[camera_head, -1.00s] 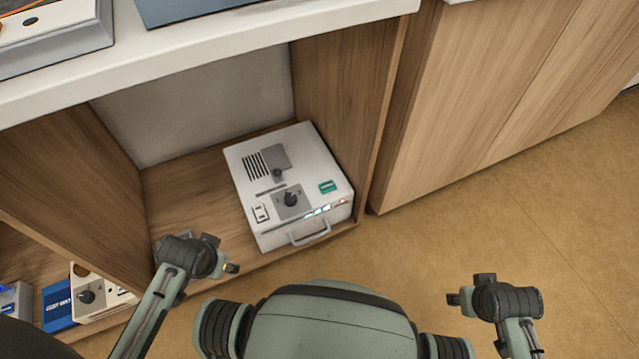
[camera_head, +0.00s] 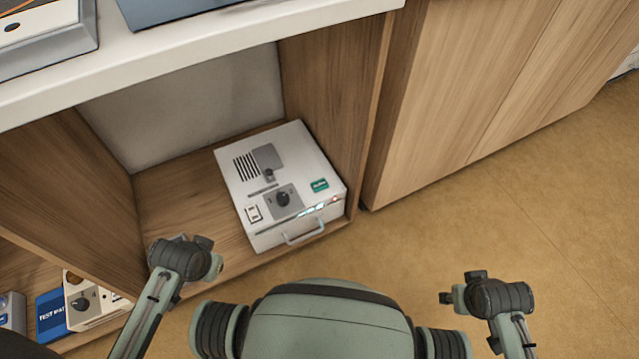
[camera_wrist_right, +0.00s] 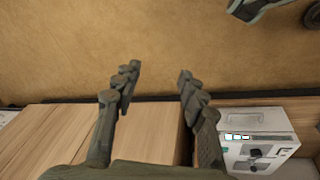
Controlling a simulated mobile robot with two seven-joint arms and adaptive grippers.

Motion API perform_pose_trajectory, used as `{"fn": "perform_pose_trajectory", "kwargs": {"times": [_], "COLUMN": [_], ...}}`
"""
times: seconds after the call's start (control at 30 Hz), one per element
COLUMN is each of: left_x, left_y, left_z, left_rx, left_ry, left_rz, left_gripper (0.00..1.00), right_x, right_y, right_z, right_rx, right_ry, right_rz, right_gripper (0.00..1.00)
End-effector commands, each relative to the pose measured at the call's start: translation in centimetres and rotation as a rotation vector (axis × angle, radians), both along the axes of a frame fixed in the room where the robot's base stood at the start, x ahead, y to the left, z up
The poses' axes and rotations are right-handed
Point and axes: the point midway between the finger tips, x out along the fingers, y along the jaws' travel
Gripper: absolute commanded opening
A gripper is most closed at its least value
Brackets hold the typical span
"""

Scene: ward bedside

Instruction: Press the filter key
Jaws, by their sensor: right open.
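A white boxy device (camera_head: 240,181) sits on the floor of an open wooden cabinet bay. Its top has black vent slots, a grey plate, a black knob (camera_head: 283,198), a white switch and a green label (camera_head: 319,185). Small lit cyan keys (camera_head: 311,210) line its front edge above a handle. Which key is the filter key is too small to read. The lit keys also show in the right wrist view (camera_wrist_right: 237,137). My right gripper (camera_wrist_right: 158,73) is open and empty, away from the device. My left gripper (camera_head: 213,262) is left of the device, its fingers mostly hidden.
The white countertop (camera_head: 200,45) overhangs the bay. The bay's side wall (camera_head: 335,110) stands close on the device's right. A blue box (camera_head: 52,318) and another knobbed device (camera_head: 82,302) are at lower left. The tan floor (camera_head: 500,220) on the right is clear.

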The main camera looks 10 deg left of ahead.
Motion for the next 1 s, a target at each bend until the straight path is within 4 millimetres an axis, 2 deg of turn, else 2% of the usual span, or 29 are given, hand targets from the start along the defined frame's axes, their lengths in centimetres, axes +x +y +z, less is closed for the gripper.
{"fn": "perform_pose_trajectory", "kwargs": {"times": [0.47,1.0], "left_x": [0.03,0.06], "left_y": [0.00,0.01], "left_z": [0.03,0.05], "left_rx": [0.000,0.000], "left_ry": [-0.001,-0.001], "left_rz": [0.000,0.000], "left_gripper": [0.00,0.00], "right_x": [1.06,0.28], "right_y": [-0.34,-0.16], "right_z": [0.55,0.22], "right_rx": [-0.008,-0.004], "right_ry": [-0.018,-0.006], "right_rz": [0.005,0.003], "right_gripper": [0.42,0.42]}}
